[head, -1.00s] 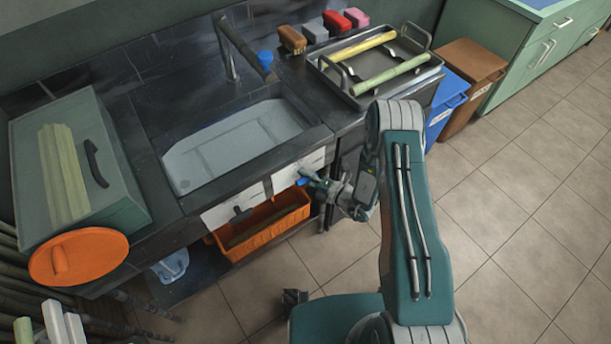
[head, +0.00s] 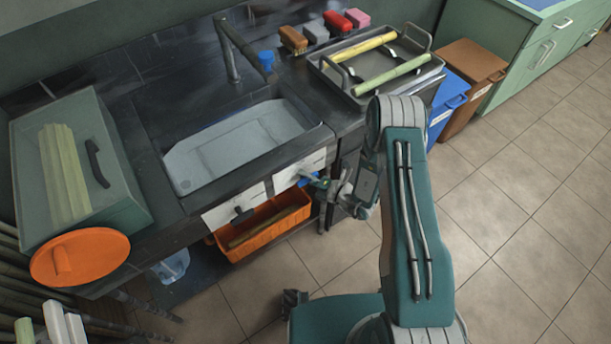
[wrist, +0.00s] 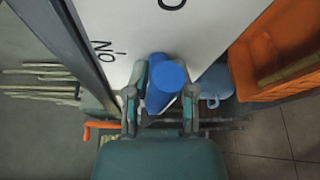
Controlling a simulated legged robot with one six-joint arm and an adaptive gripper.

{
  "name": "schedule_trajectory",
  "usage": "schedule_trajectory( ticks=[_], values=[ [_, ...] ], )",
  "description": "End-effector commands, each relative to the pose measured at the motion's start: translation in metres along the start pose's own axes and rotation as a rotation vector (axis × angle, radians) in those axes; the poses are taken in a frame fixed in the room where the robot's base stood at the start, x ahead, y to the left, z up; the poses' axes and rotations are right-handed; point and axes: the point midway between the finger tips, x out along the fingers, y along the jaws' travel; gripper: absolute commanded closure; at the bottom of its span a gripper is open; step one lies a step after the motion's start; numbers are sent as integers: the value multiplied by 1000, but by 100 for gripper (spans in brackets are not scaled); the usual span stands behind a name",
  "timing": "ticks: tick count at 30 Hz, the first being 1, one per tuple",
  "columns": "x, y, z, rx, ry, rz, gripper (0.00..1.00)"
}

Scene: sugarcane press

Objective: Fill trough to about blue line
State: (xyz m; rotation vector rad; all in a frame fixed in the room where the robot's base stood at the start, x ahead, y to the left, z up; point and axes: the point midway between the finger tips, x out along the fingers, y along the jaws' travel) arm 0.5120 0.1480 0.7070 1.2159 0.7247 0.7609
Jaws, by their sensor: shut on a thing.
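The trough (head: 185,180) is a grey basin sunk in the dark counter. Its floor is pale, and I cannot tell the water level or see a blue line. A dark tap (head: 231,62) with a blue tip (head: 266,60) stands behind it; no stream shows. My gripper (head: 318,182) is at the white front panel (head: 285,177) below the trough's right end. In the wrist view, my gripper (wrist: 163,104) is shut on a blue knob (wrist: 167,76), one finger on each side. The panel (wrist: 150,30) there carries partly visible "ON" lettering.
An orange bin (head: 222,243) sits on the shelf below the panel. A metal tray (head: 325,72) with cane pieces is on the counter at right. A press-like box (head: 110,130) and orange disc (head: 95,250) stand at left.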

Motion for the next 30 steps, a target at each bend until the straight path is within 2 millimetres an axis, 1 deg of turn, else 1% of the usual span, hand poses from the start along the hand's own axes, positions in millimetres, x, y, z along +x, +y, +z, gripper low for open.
schedule_trajectory(
  ticks=[1,2,3,4,5,15,17,19,23,30],
  values=[
    [0,-3,-4,4,8,-8,100],
    [0,-3,-4,5,8,-8,100],
    [-1,-3,-4,5,8,-8,60],
    [-1,-3,-4,5,8,-8,46],
    [-1,-3,-4,5,7,-7,40],
    [-1,-1,-2,3,3,-2,40],
    [-4,-1,-2,4,1,-3,40],
    [-10,-1,0,4,-1,-3,40],
    [-33,-1,-1,6,-3,-3,40],
    [-84,-2,-1,6,-2,-5,40]
  ],
)
